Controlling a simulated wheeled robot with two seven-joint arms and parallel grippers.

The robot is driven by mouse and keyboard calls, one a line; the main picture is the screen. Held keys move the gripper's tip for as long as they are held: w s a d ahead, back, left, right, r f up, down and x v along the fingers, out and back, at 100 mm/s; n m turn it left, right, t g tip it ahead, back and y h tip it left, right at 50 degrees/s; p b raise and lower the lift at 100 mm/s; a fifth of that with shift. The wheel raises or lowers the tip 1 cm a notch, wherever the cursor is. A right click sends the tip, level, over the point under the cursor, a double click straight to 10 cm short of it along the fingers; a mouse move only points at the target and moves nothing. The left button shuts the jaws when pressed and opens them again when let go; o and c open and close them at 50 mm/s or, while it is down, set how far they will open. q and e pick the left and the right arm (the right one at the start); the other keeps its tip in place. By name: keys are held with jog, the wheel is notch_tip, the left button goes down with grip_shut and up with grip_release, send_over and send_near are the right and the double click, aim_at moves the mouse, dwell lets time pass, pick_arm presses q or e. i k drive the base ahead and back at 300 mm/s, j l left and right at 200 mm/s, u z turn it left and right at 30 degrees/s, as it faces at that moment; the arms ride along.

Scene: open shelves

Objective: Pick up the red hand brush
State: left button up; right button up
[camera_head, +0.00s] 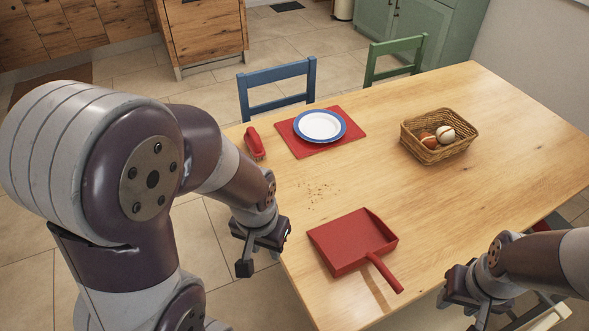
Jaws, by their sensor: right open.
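The red hand brush (254,142) lies near the table's left edge, just left of the red placemat. My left gripper (260,262) hangs by the table's left edge, nearer to me than the brush and well apart from it. Its fingers look spread, with nothing seen between them. My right gripper (468,312) is open and empty at the near right, beside the table's front edge. Its fingertips are partly cut off by the bottom of the view.
A red dustpan (350,243) lies near the front edge, with crumbs (319,190) behind it. A blue-rimmed plate (320,125) sits on the red placemat (290,138). A wicker basket (428,152) holds egg-like items. Blue (279,88) and green (394,59) chairs stand behind the table.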

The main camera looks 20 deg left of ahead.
aim_at(252, 139)
jog(key=k+z, duration=0.1)
jog(key=k, duration=0.6)
jog(key=i+j+z, duration=0.2)
jog(key=z, duration=0.2)
jog(key=i+j+z, duration=0.1)
jog(key=j+z, duration=0.75)
jog(key=i+j, duration=0.1)
jog(key=j, duration=1.8)
jog(key=i, duration=0.05)
